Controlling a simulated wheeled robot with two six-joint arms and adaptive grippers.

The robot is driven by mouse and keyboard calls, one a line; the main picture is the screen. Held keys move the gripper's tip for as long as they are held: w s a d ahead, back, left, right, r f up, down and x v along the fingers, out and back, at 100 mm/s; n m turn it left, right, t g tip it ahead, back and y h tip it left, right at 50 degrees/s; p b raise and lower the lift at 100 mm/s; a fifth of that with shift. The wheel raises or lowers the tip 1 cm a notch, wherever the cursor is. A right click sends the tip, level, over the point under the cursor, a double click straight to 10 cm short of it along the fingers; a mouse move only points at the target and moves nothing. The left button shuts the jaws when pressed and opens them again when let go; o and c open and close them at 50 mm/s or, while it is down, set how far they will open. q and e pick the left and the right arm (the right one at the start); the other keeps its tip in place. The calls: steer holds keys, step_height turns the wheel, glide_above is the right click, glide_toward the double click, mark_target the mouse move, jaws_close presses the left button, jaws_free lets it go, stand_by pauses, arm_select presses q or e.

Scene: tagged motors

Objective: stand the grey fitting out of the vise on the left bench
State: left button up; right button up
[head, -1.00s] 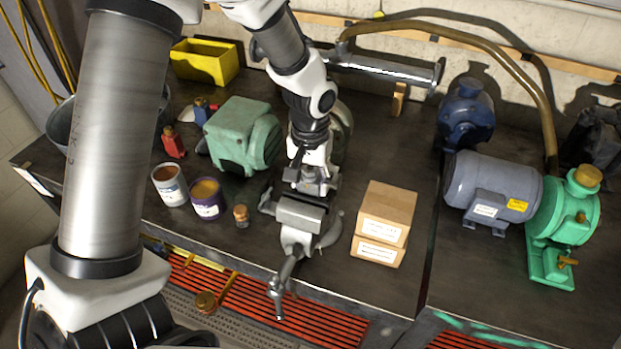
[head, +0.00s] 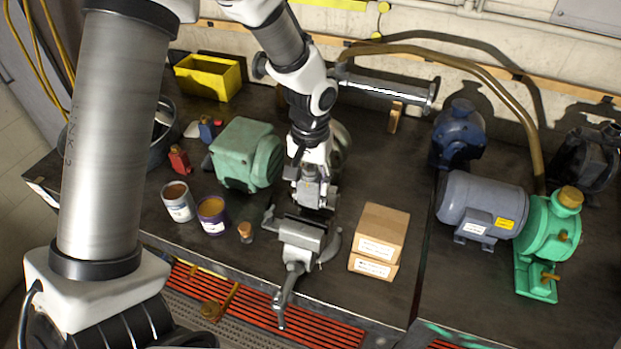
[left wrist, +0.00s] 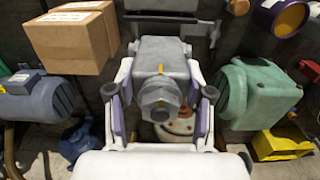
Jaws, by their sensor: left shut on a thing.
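The vise (head: 300,240) is fixed near the front edge of the left bench (head: 190,250), its handle hanging over the edge. My left gripper (head: 313,188) points down just behind the vise jaws. In the left wrist view my left gripper (left wrist: 160,108) is shut with its purple-padded fingers on both sides of the grey fitting (left wrist: 162,62), a blocky body with a hexagonal end. The fingers partly hide the fitting in the head view. I cannot tell whether it still touches the vise jaws. My right gripper is not in view.
Cardboard boxes (head: 381,236) stand right of the vise. A small jar (head: 245,233), a purple can (head: 212,216) and a white can (head: 177,202) stand left of it. A green motor (head: 245,155) is behind. Bare bench lies between the boxes and the chrome cylinder (head: 385,88).

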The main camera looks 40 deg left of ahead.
arm_select(q)
steer(key=shift+r+p, duration=0.4)
steer(key=shift+r, duration=0.85)
